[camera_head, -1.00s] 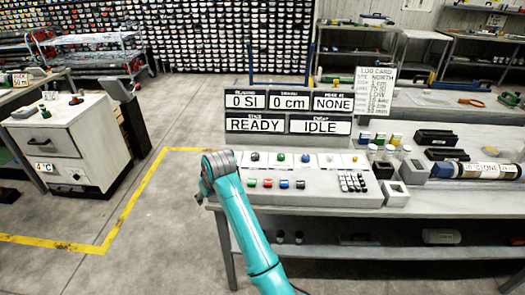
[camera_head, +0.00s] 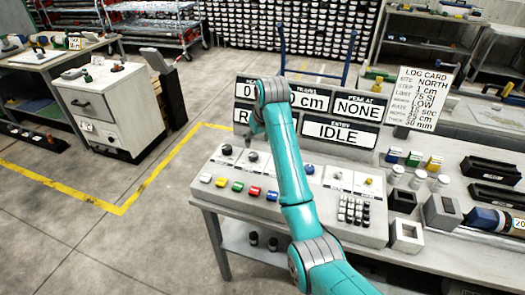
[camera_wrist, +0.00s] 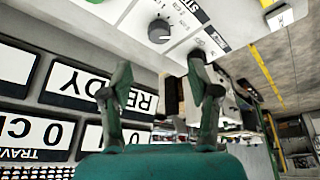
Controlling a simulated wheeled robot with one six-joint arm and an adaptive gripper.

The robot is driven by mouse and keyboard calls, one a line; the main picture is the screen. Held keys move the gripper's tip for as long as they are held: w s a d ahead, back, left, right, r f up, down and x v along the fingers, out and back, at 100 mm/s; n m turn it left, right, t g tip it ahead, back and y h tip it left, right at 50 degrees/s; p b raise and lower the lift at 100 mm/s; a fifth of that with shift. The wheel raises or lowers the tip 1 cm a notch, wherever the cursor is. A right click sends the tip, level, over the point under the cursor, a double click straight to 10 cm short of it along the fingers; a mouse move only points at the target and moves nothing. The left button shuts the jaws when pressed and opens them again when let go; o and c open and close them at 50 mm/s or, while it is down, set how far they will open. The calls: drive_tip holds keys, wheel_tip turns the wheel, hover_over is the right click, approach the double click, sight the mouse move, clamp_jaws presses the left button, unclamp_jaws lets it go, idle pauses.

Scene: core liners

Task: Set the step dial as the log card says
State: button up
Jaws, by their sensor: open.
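The log card (camera_head: 421,97) stands upright at the right in the head view; its step line appears to read 1 cm. The control panel (camera_head: 325,210) carries a row of dials, including a dark dial (camera_head: 252,156) at its left. In the wrist view, a dark dial (camera_wrist: 158,30) with a scale sits beside a black label that seems to begin with "ST". Another dark knob (camera_wrist: 196,54) is by the right fingertip; I cannot tell whether they touch. My gripper (camera_wrist: 160,72) is open, with nothing visible between its fingers. My arm hides part of the panel in the head view.
Displays (camera_head: 339,131) stand behind the dials, reading NONE and IDLE; others are partly covered. Coloured buttons (camera_head: 238,187) and a keypad (camera_head: 353,211) lie along the panel front. Jars (camera_head: 417,179) and open boxes (camera_head: 406,236) stand to the right.

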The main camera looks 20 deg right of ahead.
sight(254, 155)
drive_tip(key=x, duration=1)
drive_tip(key=c, duration=1.2)
